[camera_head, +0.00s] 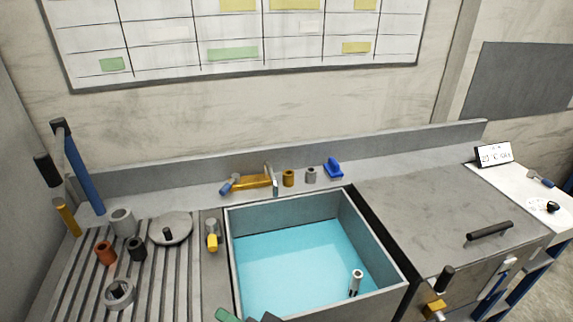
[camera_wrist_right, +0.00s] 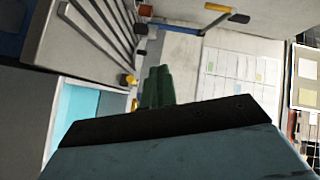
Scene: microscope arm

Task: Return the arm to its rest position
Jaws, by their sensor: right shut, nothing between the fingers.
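My right gripper (camera_head: 228,314) shows only as a green fingertip and a dark part at the bottom edge of the head view, by the near edge of the basin. In the right wrist view its green fingers (camera_wrist_right: 157,87) are together with nothing between them. My left gripper is out of view. I cannot tell which thing the task's arm is. A blue bar (camera_head: 84,176) with a dark top leans at the far left, beside a black-handled lever (camera_head: 46,168). Another black-handled lever (camera_head: 444,279) with a yellow block sits at the bench's front right.
A basin (camera_head: 372,232) holds blue liquid. The ribbed board (camera_head: 75,275) to its left carries several rings, cylinders and a round disc. Small yellow and blue parts (camera_head: 253,181) lie behind the basin. A black bar handle (camera_head: 490,231) is on the mostly bare grey top at right.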

